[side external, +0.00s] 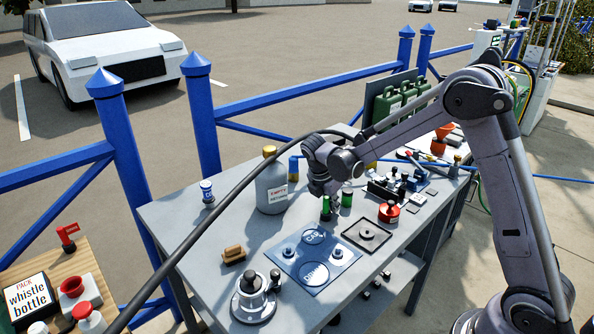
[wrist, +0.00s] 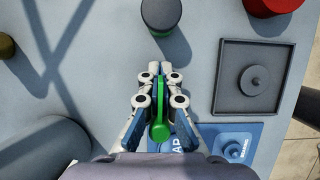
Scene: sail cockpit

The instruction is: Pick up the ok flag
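A small green piece, which I take to be the ok flag (wrist: 160,128), lies between the fingers of my gripper (wrist: 160,80) in the wrist view. The fingers are close together and appear shut on it; no lettering on it can be read. In the side external view my gripper (side external: 325,199) points down over the grey table (side external: 160,215), with a green piece (side external: 326,208) at its fingertips. It is near the far edge of the blue mat (side external: 292,262). Whether the piece touches the table is unclear.
A dark cylinder with a green band (side external: 347,194) stands just right of my gripper. A grey bottle (side external: 271,183) is to its left. A black square tray (side external: 366,235) and a red can (side external: 388,212) are to the right. A cable crosses the left foreground.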

